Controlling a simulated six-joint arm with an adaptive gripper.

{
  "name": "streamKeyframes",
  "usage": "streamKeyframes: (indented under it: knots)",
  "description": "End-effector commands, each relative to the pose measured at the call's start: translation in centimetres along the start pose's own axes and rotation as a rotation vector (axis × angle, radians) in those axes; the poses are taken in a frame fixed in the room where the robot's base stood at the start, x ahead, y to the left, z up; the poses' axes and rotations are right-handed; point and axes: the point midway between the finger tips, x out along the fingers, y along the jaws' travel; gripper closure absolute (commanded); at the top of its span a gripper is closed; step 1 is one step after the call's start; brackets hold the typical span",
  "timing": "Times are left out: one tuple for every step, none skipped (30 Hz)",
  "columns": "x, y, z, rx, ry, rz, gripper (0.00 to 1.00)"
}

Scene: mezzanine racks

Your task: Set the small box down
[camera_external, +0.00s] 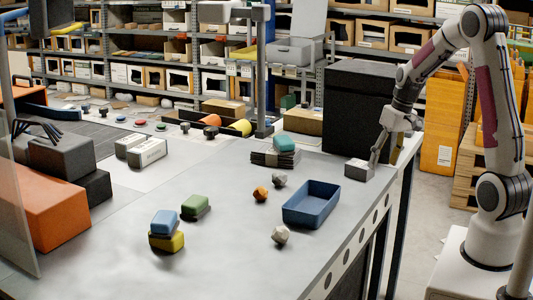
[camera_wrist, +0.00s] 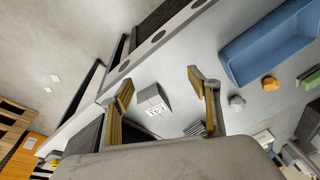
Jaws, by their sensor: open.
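The small box (camera_external: 359,170) is grey with a white labelled face and sits on the grey table near its right edge. In the wrist view the box (camera_wrist: 152,99) lies between my two spread fingers, with a gap on either side. My gripper (camera_external: 383,160) is open and points down, just at the right of the box in the external view. In the wrist view my gripper (camera_wrist: 160,84) shows tan finger pads, and neither appears to touch the box. The lower part of one finger is partly hidden in the external view.
A blue tray (camera_external: 311,204) stands in front of the box, with an orange lump (camera_external: 260,194) and pale stones nearby. A black cabinet (camera_external: 371,108) stands close behind.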

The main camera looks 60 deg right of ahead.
Motion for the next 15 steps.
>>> streamKeyframes:
  knots:
    - [0.6,0.8,-0.7,-0.001,0.006,-0.001,0.39]
    - [0.9,1.1,-1.1,-0.006,0.013,-0.001,0.39]
    - [1.2,1.5,-1.6,-0.014,0.019,-0.002,0.39]
    - [1.4,1.8,-2.0,-0.020,0.025,-0.003,0.39]
    - [1.6,2.1,-2.5,-0.026,0.032,-0.002,0.39]
    - [1.9,2.5,-3.1,-0.036,0.042,-0.002,0.39]
    - [2.1,2.7,-3.5,-0.046,0.049,-0.001,0.39]
    - [2.2,2.9,-4.1,-0.058,0.060,0.000,0.39]
    - [2.4,3.1,-4.8,-0.076,0.074,0.002,0.39]
    - [2.4,3.2,-5.3,-0.091,0.085,0.004,0.39]
    - [2.3,3.3,-5.9,-0.106,0.098,0.007,0.39]
    - [2.1,3.3,-6.6,-0.126,0.115,0.011,0.39]
    - [1.9,3.4,-7.1,-0.140,0.128,0.015,0.39]
    - [1.7,3.5,-7.5,-0.154,0.141,0.019,0.39]
    - [1.5,3.5,-8.0,-0.173,0.155,0.024,0.39]
